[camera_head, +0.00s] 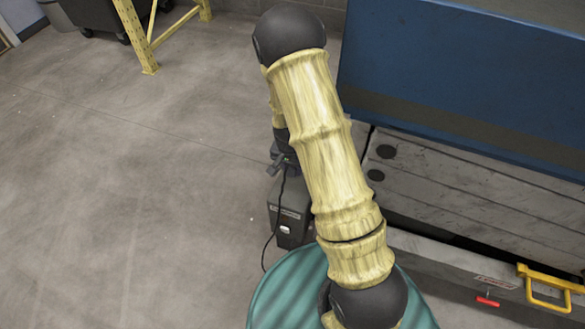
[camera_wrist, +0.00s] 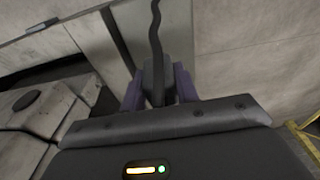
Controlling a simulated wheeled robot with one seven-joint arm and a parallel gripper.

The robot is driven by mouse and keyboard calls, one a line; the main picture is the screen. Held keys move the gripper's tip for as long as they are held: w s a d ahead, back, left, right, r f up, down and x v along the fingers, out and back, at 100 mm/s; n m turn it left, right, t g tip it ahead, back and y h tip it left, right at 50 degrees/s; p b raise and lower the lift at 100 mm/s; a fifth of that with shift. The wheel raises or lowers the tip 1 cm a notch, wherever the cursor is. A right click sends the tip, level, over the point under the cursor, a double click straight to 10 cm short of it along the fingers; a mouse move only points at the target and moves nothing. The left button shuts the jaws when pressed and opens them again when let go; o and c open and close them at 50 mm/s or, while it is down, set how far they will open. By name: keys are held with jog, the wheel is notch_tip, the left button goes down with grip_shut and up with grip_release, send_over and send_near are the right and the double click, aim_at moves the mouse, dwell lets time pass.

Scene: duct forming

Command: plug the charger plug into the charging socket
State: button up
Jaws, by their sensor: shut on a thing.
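The charger plug (camera_wrist: 157,82) is a dark grey block between the two purple fingers of my gripper (camera_wrist: 158,90) in the wrist view. My gripper is shut on it. A black cable (camera_wrist: 155,30) runs from the plug towards the top of that view. In the head view my arm hides most of the gripper. A thin cable (camera_head: 264,252) hangs there down to the floor. A dark box (camera_head: 291,212) with a label and a small white fitting stands below the gripper. I cannot tell whether this fitting is the charging socket, and the plug's tip is hidden.
A blue machine (camera_head: 460,75) with a grey bed (camera_head: 470,190) stands at right. A yellow handle (camera_head: 545,287) and a red handle (camera_head: 488,301) are on its front edge. A green round top (camera_head: 285,295) is at the bottom. Open concrete floor (camera_head: 120,190) lies left.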

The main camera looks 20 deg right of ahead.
jog(key=shift+r, duration=0.1)
dwell(0.3)
jog(key=shift+w+r+n, duration=0.35)
jog(key=shift+r+n, duration=0.2)
jog(key=shift+n, duration=0.35)
jog(key=r+n, duration=0.1)
jog(key=w+r+n, duration=0.1)
jog(key=n, duration=0.1)
jog(key=r+n, duration=0.1)
jog(key=n, duration=0.1)
jog(key=shift+w+r+y, duration=0.25)
jog(key=shift+w+y, duration=0.05)
jog(key=shift+y, duration=0.1)
